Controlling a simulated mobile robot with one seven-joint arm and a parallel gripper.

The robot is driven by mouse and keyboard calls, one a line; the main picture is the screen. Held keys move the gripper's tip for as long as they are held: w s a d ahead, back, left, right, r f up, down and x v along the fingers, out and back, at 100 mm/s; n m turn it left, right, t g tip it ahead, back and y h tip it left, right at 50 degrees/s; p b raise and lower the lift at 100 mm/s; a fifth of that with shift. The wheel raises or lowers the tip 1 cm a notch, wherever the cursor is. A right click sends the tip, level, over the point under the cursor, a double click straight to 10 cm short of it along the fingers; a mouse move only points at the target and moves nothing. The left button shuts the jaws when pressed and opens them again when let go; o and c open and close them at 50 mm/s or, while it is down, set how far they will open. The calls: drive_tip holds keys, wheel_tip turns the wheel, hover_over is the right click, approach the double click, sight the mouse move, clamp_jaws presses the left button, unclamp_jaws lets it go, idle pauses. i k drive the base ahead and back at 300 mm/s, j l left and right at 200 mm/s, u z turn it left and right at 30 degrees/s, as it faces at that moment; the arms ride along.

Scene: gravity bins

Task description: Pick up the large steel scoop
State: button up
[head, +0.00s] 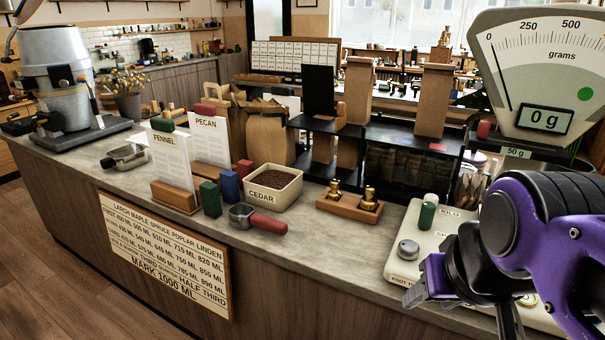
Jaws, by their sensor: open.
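A steel scoop with a red handle (258,219) lies near the counter's front edge, its bowl to the left and its handle pointing right. A second metal scoop (125,157) with a dark end lies farther left, beside the card marked FENNEL. I cannot tell for certain which is the large one. My gripper (468,300) is at the lower right, open, in front of the cream scale base. I see nothing between its fingers, though the arm hides part of them. It is well to the right of both scoops and touches neither.
The CEDAR bin (287,196) stands right behind the red-handled scoop. Green (209,199) and blue (230,187) blocks stand to its left. A wooden stand with brass weights (350,207) and the scale (407,238) lie between it and my gripper. The counter's front strip is clear.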

sight(258, 223)
drive_tip(key=i+j, duration=0.15)
drive_tip(key=j, duration=0.25)
drive_tip(key=i+j+z, duration=0.15)
drive_tip(key=j, duration=0.25)
drive_tip(key=i+j, duration=0.1)
drive_tip(key=j, duration=0.25)
drive_tip(key=i+j+z, duration=0.1)
drive_tip(key=j, duration=0.35)
